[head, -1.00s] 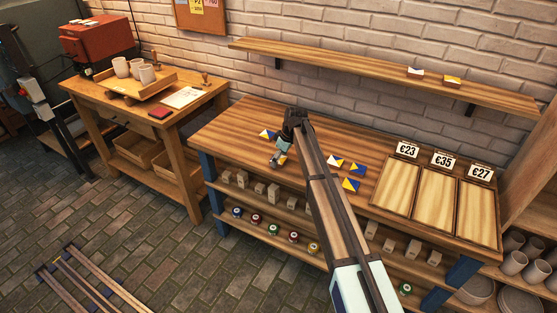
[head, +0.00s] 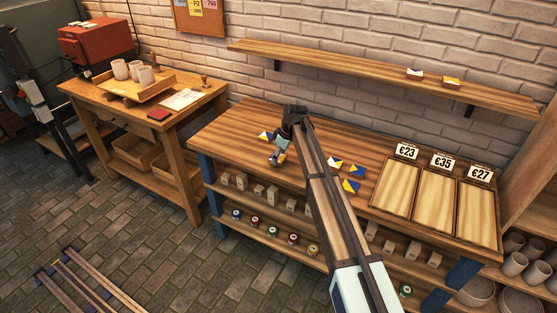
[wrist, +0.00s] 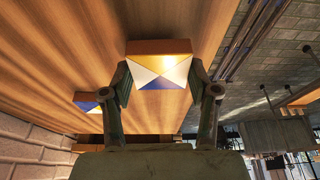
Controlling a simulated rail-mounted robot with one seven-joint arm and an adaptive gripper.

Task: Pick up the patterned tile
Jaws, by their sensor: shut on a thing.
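My gripper (head: 277,160) is at the left part of the wooden workbench (head: 240,120). In the wrist view, my gripper's two fingers (wrist: 163,90) are shut on the sides of a patterned tile (wrist: 160,72) with blue, white and yellow triangles and an orange-brown edge. In the head view the held tile is mostly hidden by the gripper; I cannot tell whether it touches the bench. Another patterned tile (head: 266,136) lies just left of my gripper; a similar tile also shows in the wrist view (wrist: 88,103).
Patterned tiles (head: 335,163) lie right of my arm, near display trays (head: 398,187) with price signs. A wall shelf (head: 370,72) runs above the bench. Small blocks (head: 258,189) and paint pots (head: 255,219) stand on lower shelves. A side table (head: 95,95) is at left.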

